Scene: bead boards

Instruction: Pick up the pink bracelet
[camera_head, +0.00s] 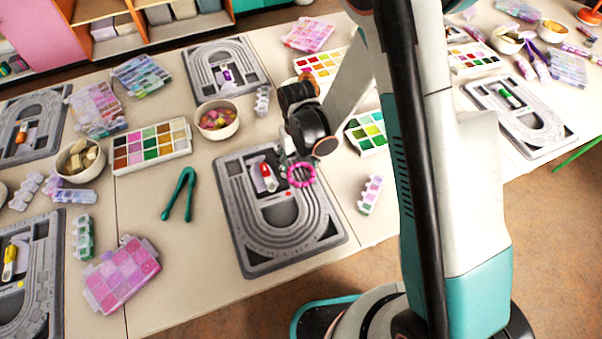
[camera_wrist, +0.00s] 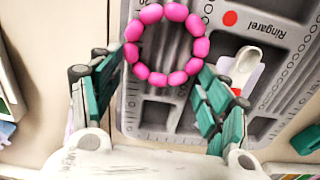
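The pink bracelet is a closed ring of round bright pink beads. In the wrist view its lower beads (camera_wrist: 158,79) lie between my fingertips, over the grey bead board (camera_wrist: 132,100). In the head view the bracelet (camera_head: 292,177) shows just below my gripper (camera_head: 291,160), over the upper right part of the middle board (camera_head: 240,225). My gripper (camera_wrist: 163,68) has its green and dark fingers spread apart, one on each side of the ring. Its tips are close to the outer beads; I cannot tell whether they touch, or whether the ring rests on the board.
A white and red tool (camera_head: 268,178) lies in the board beside the bracelet. A bowl of beads (camera_head: 232,132) stands behind, a colour tray (camera_head: 181,152) and green tweezers (camera_head: 180,193) lie left. A small bead box (camera_head: 370,194) lies right.

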